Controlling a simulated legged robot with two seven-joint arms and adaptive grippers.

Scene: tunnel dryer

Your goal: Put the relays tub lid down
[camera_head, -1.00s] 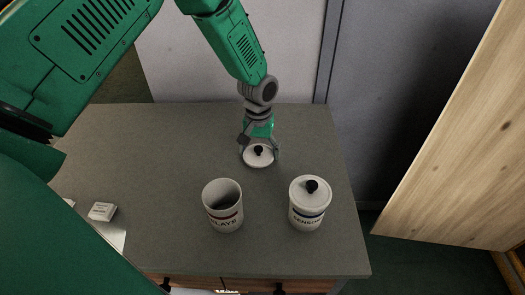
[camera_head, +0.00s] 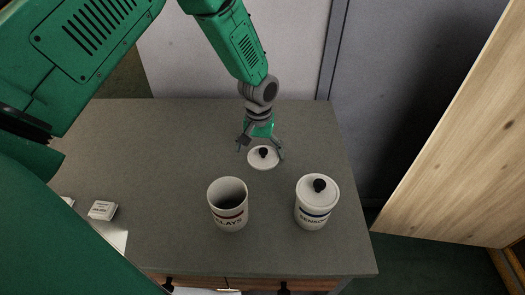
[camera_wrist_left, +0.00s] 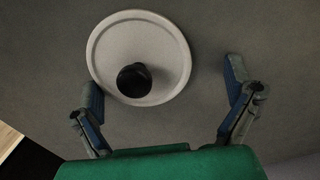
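The relays tub lid (camera_head: 258,161) is a white disc with a black knob, and it lies flat on the grey table behind the tubs. It also shows in the left wrist view (camera_wrist_left: 165,54), knob towards the camera. My left gripper (camera_head: 261,151) is open just above and behind the lid, its fingers spread and apart from the knob. In the left wrist view its fingers (camera_wrist_left: 165,95) are wide apart with nothing between them gripped. My right gripper is not in view.
The sensors tub (camera_head: 316,214) stands to the right with its black-knobbed lid on. A small white box (camera_head: 102,210) sits at the table's left. A wooden panel (camera_head: 460,140) stands at the right.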

